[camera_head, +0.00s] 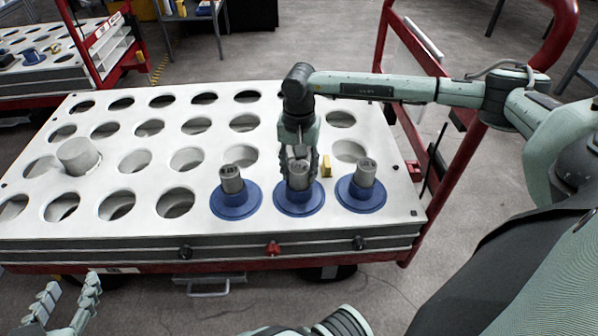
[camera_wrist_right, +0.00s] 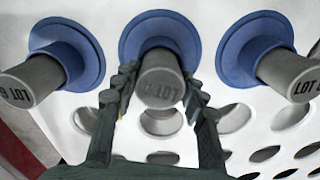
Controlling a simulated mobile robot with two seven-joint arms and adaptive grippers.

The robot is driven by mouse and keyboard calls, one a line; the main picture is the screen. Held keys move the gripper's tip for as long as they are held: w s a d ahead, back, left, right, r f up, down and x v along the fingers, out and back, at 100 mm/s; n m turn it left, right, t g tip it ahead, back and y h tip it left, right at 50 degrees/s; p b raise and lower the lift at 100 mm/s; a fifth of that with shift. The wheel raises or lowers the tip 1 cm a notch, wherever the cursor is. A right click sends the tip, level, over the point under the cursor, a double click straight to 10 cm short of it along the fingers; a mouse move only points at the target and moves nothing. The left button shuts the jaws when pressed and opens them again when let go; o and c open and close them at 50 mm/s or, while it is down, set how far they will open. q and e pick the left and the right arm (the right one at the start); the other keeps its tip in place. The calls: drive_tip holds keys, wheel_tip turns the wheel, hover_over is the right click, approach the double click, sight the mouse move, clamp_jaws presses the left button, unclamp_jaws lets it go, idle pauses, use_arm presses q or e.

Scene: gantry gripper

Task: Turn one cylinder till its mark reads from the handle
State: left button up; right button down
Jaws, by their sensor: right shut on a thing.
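Three grey cylinders stand in blue collars in the front row of the white holed top (camera_head: 100,240): the left one (camera_head: 231,180), the middle one (camera_head: 299,172) and the right one (camera_head: 364,174). My right gripper (camera_head: 298,165) reaches down and is shut on the middle cylinder, its fingers on either side of it in the right wrist view (camera_wrist_right: 160,85). Dark "LOT" lettering shows on the middle cylinder's end, faint, its digit unclear. Lettering also shows on the two outer cylinders. My left gripper (camera_head: 68,305) is open and empty at the lower left, apart from the cart.
A loose pale cylinder (camera_head: 77,156) sits tilted at the left. Red cart rails (camera_head: 475,130) rise at the right. A metal handle (camera_head: 208,291) hangs below the front edge. Most holes are empty.

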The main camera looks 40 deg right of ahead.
drive_tip(key=shift+r+n, duration=0.1)
drive_tip(key=shift+n, duration=0.4)
drive_tip(key=shift+n+b, duration=0.55)
drive_tip(key=shift+n, duration=0.95)
drive_tip(key=shift+n+b, duration=0.7)
drive_tip(key=shift+n, duration=0.8)
